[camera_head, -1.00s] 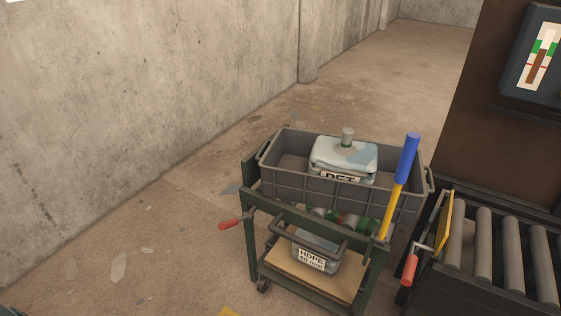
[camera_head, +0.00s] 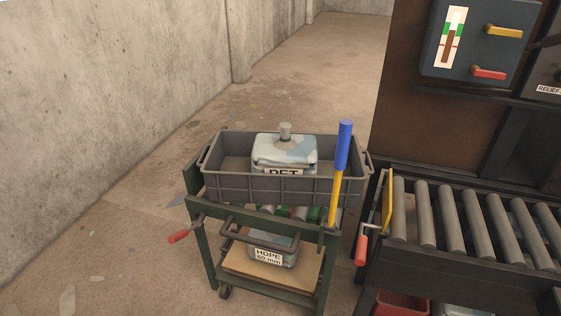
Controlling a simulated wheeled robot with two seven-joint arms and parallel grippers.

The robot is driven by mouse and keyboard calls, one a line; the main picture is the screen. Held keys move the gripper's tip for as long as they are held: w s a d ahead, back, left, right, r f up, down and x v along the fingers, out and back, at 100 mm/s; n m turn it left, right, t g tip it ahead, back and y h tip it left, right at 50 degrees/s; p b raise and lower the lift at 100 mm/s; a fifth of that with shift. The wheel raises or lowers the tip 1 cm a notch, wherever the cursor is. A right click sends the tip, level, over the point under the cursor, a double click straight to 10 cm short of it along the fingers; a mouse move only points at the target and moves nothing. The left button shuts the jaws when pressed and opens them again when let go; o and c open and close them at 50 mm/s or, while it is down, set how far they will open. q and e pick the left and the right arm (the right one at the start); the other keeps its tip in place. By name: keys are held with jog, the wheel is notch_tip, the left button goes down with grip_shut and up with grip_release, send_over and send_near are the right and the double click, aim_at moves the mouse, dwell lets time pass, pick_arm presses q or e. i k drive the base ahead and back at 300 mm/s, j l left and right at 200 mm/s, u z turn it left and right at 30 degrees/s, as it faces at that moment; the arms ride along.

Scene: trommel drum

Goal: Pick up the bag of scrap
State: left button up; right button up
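A pale blue and grey bag labelled PET (camera_head: 284,152) sits upright in a grey crate (camera_head: 268,188) on top of a green cart (camera_head: 196,190). A grey knob (camera_head: 285,132) stands up from the top of the bag. A second bag or block labelled HDPE (camera_head: 272,248) rests on the cart's lower wooden shelf (camera_head: 245,272). The crate's front wall hides the lower part of the PET bag. Neither of my grippers shows in the head view.
A blue and yellow lever (camera_head: 341,165) rises at the crate's front right. A roller conveyor (camera_head: 470,225) stands close on the right. Floor left of the cart is mostly clear.

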aim_at(284, 153)
jog(key=j+z, duration=0.3)
jog(key=j, duration=0.6)
jog(key=j+z, duration=0.25)
jog(key=j, duration=0.65)
jog(key=k, duration=0.05)
